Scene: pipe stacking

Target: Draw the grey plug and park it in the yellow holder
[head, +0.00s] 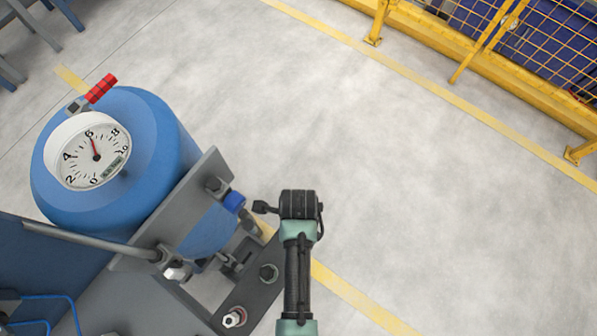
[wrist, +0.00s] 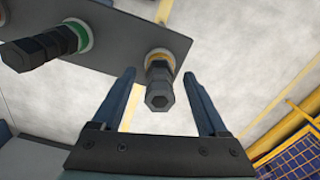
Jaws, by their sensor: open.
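In the wrist view my gripper (wrist: 163,97) is open, its two dark blue fingers spread apart. A dark grey hex-ended plug (wrist: 159,95) stands between them with clear space on both sides. It sits in a yellow-ringed holder (wrist: 158,56) on a grey plate (wrist: 118,42). A second dark, stepped plug (wrist: 42,47) sits in a green-ringed socket (wrist: 79,33) on the left of the same plate, outside the fingers. In the head view, my gripper's jaws cannot be made out.
A blue tank (head: 185,145) with a round white gauge (head: 93,150) and red-handled valve (head: 101,88) stands at left in the head view. A grey bracket (head: 205,175) with bolts adjoins it. Open floor (head: 400,180) lies right, up to a yellow fence (head: 470,60).

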